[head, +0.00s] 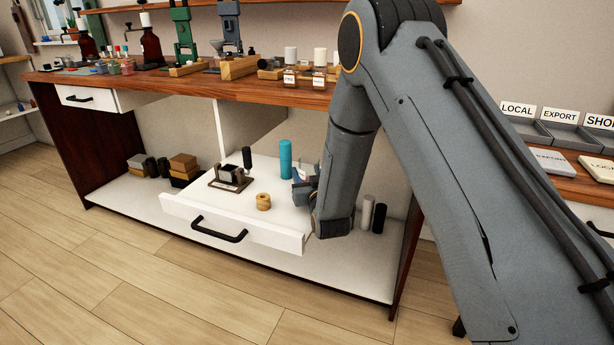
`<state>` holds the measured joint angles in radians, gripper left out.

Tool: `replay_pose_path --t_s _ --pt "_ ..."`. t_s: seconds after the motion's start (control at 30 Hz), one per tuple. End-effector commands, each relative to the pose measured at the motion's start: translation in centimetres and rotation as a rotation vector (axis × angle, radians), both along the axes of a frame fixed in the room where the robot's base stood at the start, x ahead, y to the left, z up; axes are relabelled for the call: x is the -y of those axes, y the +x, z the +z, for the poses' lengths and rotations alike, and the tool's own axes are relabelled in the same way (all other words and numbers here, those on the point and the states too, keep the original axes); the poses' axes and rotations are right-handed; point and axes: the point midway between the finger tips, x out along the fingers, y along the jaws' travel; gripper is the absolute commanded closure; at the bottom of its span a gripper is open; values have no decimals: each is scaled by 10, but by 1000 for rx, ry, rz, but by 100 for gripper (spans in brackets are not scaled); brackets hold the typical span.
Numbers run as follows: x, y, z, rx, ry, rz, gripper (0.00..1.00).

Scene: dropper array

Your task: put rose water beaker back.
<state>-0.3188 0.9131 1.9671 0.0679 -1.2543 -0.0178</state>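My arm reaches down from the upper right, and my gripper (303,187) is low over the right side of an open white drawer (238,238). My arm's wrist partly hides it, so I cannot see whether its fingers are open or shut, or hold anything. A tall blue cylinder (286,160) stands in the drawer just left of my gripper; I cannot tell if they touch. I cannot pick out a thing that is clearly the rose water beaker. Small coloured containers (115,67) stand on the wooden worktop (190,83), too small to identify.
The drawer also holds a tan ring-shaped piece (263,201), a dark metal device (230,178) and a black cylinder (247,157). A grey and a black cylinder (379,217) stand on the lower shelf, right of my wrist.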

Motion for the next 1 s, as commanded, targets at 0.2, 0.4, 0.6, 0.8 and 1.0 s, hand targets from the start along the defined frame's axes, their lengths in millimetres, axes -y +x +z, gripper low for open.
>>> replay_pose_path --t_s 0.2,0.4,0.6,0.8,1.0 --pt "0 0 -4 3 1 0 81" --pt "0 0 -7 3 1 0 81" --pt "0 0 -7 2 1 0 35" --pt "0 0 -7 2 1 0 35" --pt "3 -13 -4 -1 0 0 35"
